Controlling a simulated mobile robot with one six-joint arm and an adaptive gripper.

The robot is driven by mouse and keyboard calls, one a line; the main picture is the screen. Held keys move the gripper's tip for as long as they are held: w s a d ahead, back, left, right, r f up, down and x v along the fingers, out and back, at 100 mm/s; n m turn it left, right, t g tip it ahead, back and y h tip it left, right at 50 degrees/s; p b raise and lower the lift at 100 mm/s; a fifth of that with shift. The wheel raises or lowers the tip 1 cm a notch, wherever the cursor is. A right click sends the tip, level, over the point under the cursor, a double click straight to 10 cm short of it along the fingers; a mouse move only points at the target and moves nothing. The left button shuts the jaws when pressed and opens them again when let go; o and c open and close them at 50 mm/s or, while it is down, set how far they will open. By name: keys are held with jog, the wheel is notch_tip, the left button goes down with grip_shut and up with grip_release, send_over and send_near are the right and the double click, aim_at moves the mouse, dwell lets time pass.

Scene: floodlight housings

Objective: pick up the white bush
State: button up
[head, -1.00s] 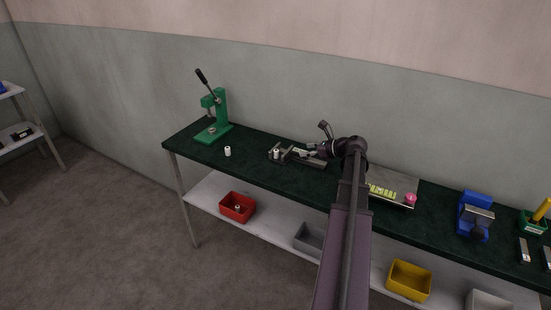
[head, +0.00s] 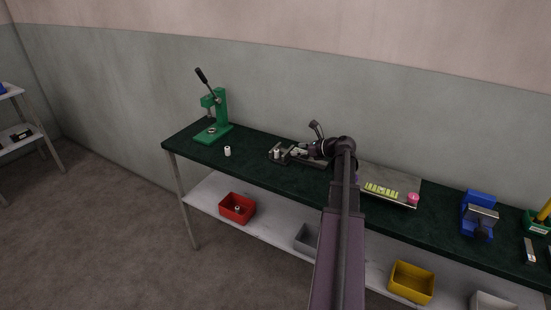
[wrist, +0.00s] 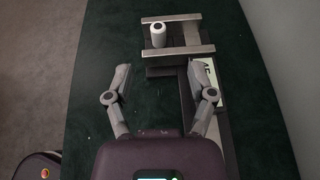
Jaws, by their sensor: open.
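One white bush (head: 227,151) stands upright alone on the green bench top, right of the green press. A second white cylinder of the same kind (head: 277,153) stands at the left end of a dark metal fixture. In the wrist view this cylinder (wrist: 158,34) shows ahead, by the fixture's grey bars, with a dark hole in its top. My gripper (wrist: 157,72) is open and empty, its fingers spread short of that cylinder and roughly in line with it. In the head view my gripper (head: 299,150) is over the fixture, partly hidden by its own wrist.
The fixture (wrist: 190,48) has raised bars and a long rail beside my right finger. A green lever press (head: 218,115) stands at the left. A tray with yellow-green pieces (head: 400,180) and a blue vise (head: 478,213) are at the right. Bins sit on the lower shelf.

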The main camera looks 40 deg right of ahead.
aim_at(278, 151)
jog(key=shift+b+x, duration=0.45)
jog(key=shift+x, duration=1.25)
jog(key=shift+b+x, duration=1)
jog(key=shift+x, duration=1.65)
jog(key=shift+s+a, duration=0.1)
jog(key=shift+a, duration=0.05)
grip_shut()
jog(key=shift+r, duration=0.15)
